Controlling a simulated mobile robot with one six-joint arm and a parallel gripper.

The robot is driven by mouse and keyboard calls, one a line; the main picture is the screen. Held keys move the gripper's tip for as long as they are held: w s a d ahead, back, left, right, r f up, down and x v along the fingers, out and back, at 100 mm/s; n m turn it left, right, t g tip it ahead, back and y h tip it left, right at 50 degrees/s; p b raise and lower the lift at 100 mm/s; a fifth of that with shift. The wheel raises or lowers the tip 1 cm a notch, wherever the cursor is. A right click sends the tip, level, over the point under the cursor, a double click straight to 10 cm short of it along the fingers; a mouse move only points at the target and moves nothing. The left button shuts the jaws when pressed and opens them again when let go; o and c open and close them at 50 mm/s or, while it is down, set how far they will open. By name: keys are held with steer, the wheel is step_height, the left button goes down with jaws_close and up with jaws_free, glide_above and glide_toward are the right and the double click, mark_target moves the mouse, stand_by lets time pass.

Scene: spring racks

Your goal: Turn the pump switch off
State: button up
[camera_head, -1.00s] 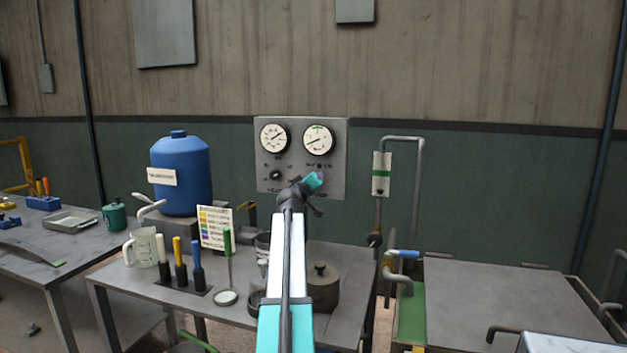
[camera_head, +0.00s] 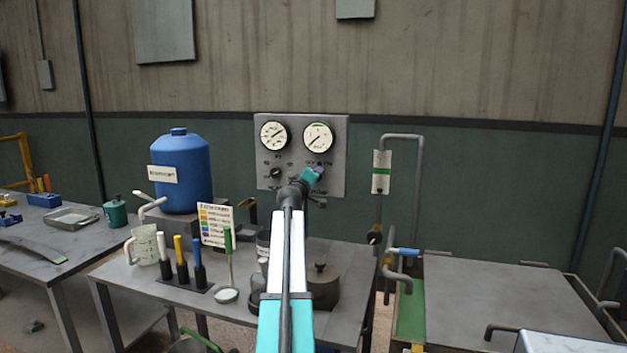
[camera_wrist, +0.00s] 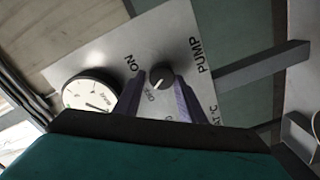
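The pump switch is a dark round knob (camera_wrist: 161,75) on a grey panel, beside the printed word PUMP, in the wrist view. Its white pointer mark points down and left in that picture, towards small lettering that seems to read OFF; the word ON is to the left. My gripper (camera_wrist: 160,84) has its purple fingers on either side of the knob, with a narrow gap visible, so it looks open around it. In the head view my gripper (camera_head: 314,178) is at the panel's lower right and hides the switch.
The grey panel (camera_head: 262,153) carries two gauges, the left (camera_head: 273,135) and the right (camera_head: 318,137), and another dark knob (camera_head: 276,172). Below, a bench (camera_head: 130,292) holds a blue tank (camera_head: 182,185), a jug and tools. A pipe (camera_head: 418,190) stands to the right.

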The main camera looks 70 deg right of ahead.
steer(key=shift+o, duration=1.4)
steer(key=shift+a+f, duration=0.15)
steer(key=s+a+b, duration=0.1)
steer(key=a, duration=1.2)
steer(key=shift+a+r, duration=0.2)
steer(key=shift+a, duration=0.05)
